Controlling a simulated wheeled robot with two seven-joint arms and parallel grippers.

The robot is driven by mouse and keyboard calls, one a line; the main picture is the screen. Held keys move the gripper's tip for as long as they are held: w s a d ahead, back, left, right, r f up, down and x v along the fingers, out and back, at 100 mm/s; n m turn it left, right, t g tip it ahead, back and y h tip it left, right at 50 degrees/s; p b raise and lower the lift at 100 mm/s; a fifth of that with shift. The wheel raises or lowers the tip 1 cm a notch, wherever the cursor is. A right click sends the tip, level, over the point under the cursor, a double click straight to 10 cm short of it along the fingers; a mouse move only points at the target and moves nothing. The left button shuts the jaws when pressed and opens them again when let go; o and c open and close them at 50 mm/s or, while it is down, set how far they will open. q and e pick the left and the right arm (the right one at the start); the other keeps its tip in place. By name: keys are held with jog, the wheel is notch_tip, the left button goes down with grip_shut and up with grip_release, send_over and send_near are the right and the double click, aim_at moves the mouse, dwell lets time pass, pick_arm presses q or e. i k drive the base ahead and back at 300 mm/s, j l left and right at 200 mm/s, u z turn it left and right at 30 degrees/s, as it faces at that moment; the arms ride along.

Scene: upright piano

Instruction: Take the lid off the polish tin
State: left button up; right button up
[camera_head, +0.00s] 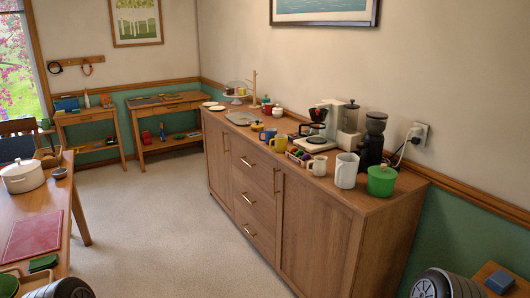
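I cannot pick out a polish tin in the head view. Small items stand far off on the side tables at the back left, too small to tell apart. Neither of my grippers shows; only dark, rounded parts that look like my own arms reach in at the bottom edge, left and right.
A long wooden sideboard (338,222) stands along the right wall. A table with a white lidded pot (22,177) and a red mat (35,236) is at left. Open floor lies between.

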aim_at(257, 126)
jog(key=i+l+u, duration=0.15)
jog(key=i, duration=0.4)
jog(key=i+l+u, duration=0.15)
jog(key=i, duration=0.4)
jog(key=i+u, duration=0.45)
jog(key=i, duration=1.55)
jog(key=i+z, duration=0.35)
jog(key=i, duration=0.75)
